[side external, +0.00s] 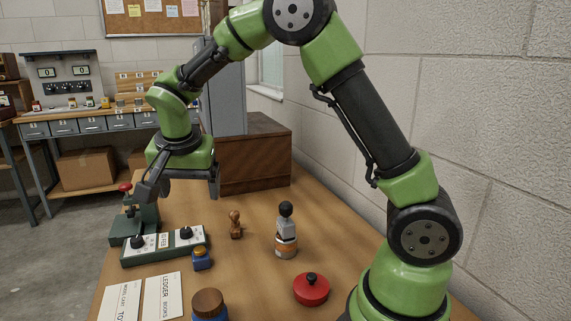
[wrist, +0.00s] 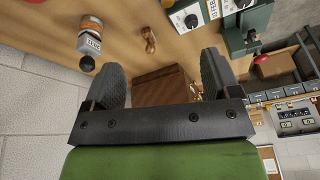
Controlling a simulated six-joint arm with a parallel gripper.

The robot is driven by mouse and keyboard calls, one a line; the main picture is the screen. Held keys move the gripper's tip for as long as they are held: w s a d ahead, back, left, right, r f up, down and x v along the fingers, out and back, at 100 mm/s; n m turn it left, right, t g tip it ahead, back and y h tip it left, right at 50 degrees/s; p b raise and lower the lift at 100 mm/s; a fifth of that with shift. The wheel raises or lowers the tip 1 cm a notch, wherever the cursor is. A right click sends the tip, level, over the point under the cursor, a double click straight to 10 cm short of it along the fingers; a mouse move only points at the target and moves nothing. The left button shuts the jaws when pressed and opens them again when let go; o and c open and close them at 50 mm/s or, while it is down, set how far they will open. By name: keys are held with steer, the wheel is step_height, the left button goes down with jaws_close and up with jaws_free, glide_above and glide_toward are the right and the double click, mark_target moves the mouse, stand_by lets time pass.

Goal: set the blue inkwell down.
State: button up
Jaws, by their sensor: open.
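A small blue inkwell (side external: 202,262) with a yellowish top stands upright on the wooden table (side external: 257,268), just in front of the grey-green control panel. My gripper (side external: 181,194) is open and empty, in the air above and behind the inkwell, with its fingers spread wide. In the wrist view my gripper (wrist: 161,62) also shows nothing between its fingers. I cannot make out the inkwell clearly in the wrist view.
A panel with black knobs (side external: 165,247), a wooden stamp (side external: 236,225), a black-knobbed hand stamp (side external: 286,238), a red lidded pot (side external: 311,290) and a brown-lidded blue jar (side external: 209,305) stand around. Cards (side external: 161,297) lie left. A brown chest (side external: 254,160) stands behind.

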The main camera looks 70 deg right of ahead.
steer(key=s+a+r+n+t+y, duration=0.2)
steer(key=s+r+n, duration=0.2)
steer(key=s, duration=0.6)
steer(key=s+a+r+n+t+y, duration=0.2)
steer(key=s+r+n+t+y, duration=0.1)
steer(key=s, duration=0.8)
step_height(320, 180, up, 2)
steer(key=shift+s+a+r+n, duration=0.25)
steer(key=shift+n, duration=0.55)
